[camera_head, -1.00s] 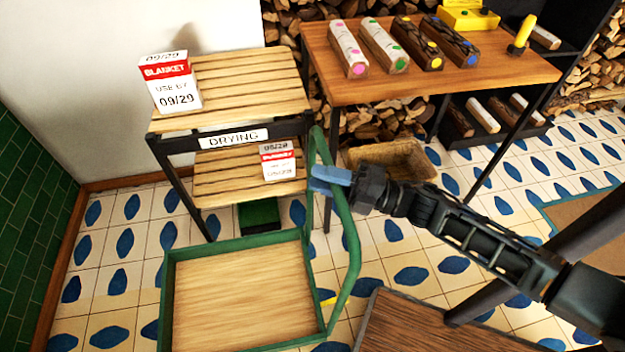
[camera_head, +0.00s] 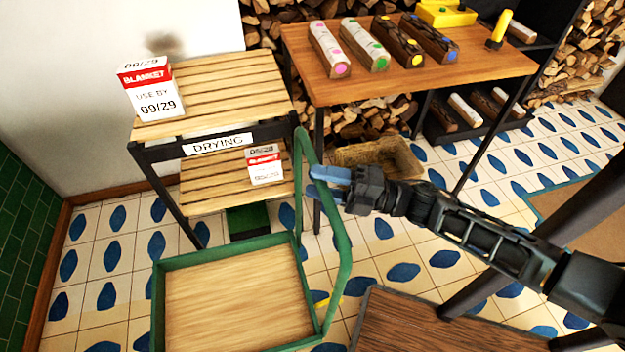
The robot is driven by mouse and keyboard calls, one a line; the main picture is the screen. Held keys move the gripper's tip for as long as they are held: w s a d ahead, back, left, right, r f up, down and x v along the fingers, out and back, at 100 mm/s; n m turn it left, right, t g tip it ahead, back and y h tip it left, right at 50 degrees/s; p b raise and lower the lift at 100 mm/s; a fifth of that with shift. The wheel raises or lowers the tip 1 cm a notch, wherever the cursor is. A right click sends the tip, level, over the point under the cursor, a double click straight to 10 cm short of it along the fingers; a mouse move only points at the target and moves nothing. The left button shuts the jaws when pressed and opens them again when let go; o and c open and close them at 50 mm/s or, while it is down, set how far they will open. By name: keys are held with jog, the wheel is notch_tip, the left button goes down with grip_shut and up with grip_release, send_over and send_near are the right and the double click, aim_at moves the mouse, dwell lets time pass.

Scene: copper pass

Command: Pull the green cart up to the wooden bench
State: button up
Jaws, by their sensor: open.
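The green cart (camera_head: 160,305) stands at the bottom left, a low tray with a pale wood floor. Its tall green handle (camera_head: 345,255) rises on its right side. My gripper (camera_head: 328,182) reaches in from the right with its blue fingers spread apart at the handle. The fingers overlap the handle in the picture; I cannot tell whether it lies between them or touches them. The wooden bench (camera_head: 420,82) with a brown top stands at the upper middle, beyond the cart and gripper.
A slatted rack (camera_head: 215,100) labelled DRYING stands behind the cart, with BLANKET boxes (camera_head: 152,95) on it. Several logs (camera_head: 365,45) lie on the bench. A basket (camera_head: 385,160) sits beneath it. A dark wooden surface (camera_head: 430,325) is right of the cart. Tiled floor shows between.

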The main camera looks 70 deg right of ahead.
jog(key=shift+b+v, duration=0.4)
jog(key=shift+v, duration=2.35)
